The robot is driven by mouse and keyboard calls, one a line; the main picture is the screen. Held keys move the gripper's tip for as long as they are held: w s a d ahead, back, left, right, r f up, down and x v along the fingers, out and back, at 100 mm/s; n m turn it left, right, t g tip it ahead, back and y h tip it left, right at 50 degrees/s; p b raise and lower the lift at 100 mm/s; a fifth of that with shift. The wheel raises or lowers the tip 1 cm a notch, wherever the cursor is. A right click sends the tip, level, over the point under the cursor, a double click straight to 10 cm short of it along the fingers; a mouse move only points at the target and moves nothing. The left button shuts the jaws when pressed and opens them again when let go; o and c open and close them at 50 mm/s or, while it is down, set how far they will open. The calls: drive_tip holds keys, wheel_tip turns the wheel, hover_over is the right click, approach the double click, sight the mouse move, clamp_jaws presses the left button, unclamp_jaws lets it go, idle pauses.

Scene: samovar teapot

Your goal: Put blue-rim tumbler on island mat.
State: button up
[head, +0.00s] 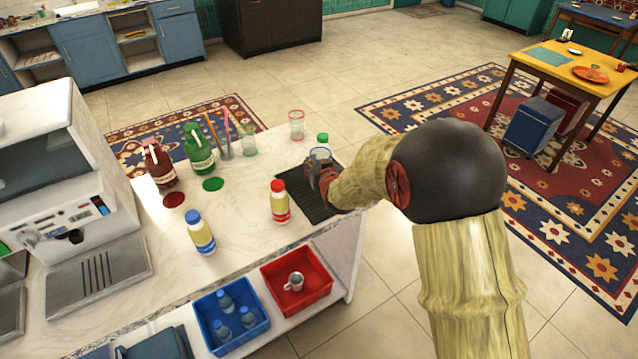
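The blue-rim tumbler (320,154) is a clear glass with a blue rim, upright at the far right end of the island. Its lower part is hidden by my gripper (314,176), whose dark fingers are right at the glass. I cannot tell if the fingers are closed on it, or if its base touches anything. The dark ribbed island mat (300,204) lies under and in front of my gripper. My wrist and arm hide its right part.
A green-capped bottle (322,140) is just behind the tumbler. A red-rim glass (297,124) stands farther back. The coffee machine (60,170) fills the left.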

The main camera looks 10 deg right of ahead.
wheel_tip(320, 180, down, 8)
drive_tip(key=shift+f+b, duration=0.1)
drive_tip(key=shift+b, duration=1.05)
drive_tip(key=shift+f, duration=0.1)
drive_tip(key=o, duration=1.3)
drive_tip(key=shift+o, duration=0.7)
